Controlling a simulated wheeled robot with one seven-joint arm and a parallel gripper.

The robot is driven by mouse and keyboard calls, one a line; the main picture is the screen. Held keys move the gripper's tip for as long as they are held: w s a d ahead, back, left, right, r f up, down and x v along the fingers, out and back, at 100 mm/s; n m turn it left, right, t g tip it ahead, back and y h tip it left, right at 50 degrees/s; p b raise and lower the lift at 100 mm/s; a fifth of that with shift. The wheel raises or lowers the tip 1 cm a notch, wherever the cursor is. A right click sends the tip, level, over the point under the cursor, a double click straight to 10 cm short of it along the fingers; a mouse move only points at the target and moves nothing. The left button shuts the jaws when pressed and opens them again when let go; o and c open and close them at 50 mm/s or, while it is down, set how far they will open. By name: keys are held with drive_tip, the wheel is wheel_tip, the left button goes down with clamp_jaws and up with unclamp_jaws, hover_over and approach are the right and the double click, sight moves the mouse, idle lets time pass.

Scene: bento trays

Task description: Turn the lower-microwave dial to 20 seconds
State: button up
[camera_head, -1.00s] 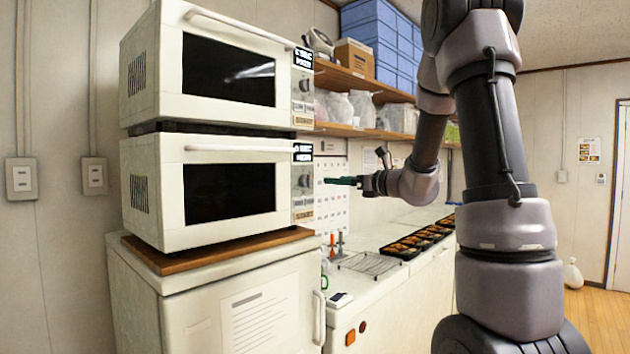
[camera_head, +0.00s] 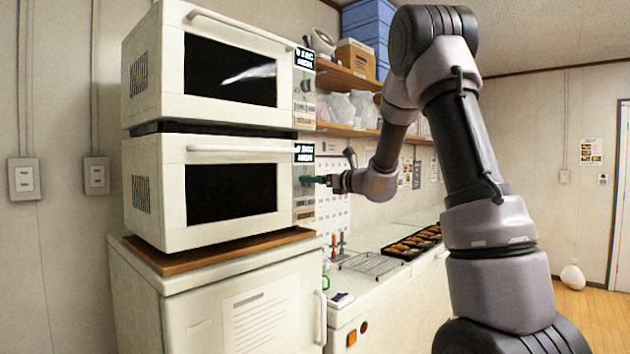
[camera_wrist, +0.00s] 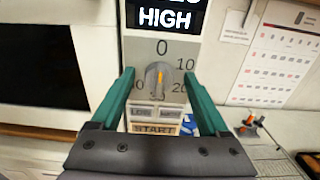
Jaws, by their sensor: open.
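The lower microwave (camera_head: 170,237) is white with a dark door window and stands on a wooden board under the upper microwave. Its grey dial (camera_wrist: 152,92), with an orange pointer mark, is in the middle of the wrist view. The mark stands nearly upright, towards the 0; 10 and 20 are printed on the right. The display (camera_wrist: 164,18) above reads HIGH, with its upper line cut off. My gripper (camera_head: 308,180) is open in front of the control panel. In the wrist view its green fingers stand on either side of the dial; I cannot tell whether they touch it.
The START button (camera_wrist: 153,129) and two other buttons lie below the dial. The upper microwave (camera_head: 160,85) is directly above. A calendar (camera_wrist: 278,55) hangs on the wall to the right. A wire rack (camera_head: 373,264) and black food trays (camera_head: 408,252) are on the counter.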

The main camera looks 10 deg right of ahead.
clamp_jaws()
drive_tip(key=shift+m, duration=0.4)
drive_tip(key=m, duration=0.7)
drive_tip(key=f+m, duration=0.1)
drive_tip(key=m, duration=1.4)
drive_tip(key=shift+w+d+f+m, duration=0.2)
drive_tip(key=shift+w+d+m, duration=0.05)
drive_tip(key=shift+d+m, duration=0.15)
unclamp_jaws()
